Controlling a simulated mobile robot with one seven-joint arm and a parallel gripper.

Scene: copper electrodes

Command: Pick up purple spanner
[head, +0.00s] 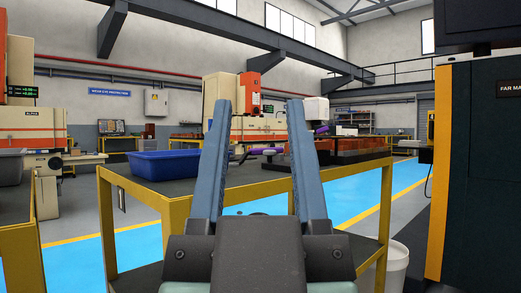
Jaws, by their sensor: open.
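My gripper (258,104) is in the middle of the head view, with its two blue-grey fingers wide apart and nothing between them. A small purple and grey tool, which looks like the purple spanner (267,151), shows in the gap between the fingers, beyond them at the level of the table top. The gripper is apart from it. Its right end lies close to the right finger in the picture, and its exact shape is too small to tell. Another small purple patch (321,129) shows right of the right finger; I cannot tell what it belongs to.
A yellow-framed table (150,190) with a dark top stands ahead. A blue bin (163,166) is on its left and orange-brown blocks (352,143) on its right. A dark machine (490,160) stands at right, a white bucket (396,268) low right.

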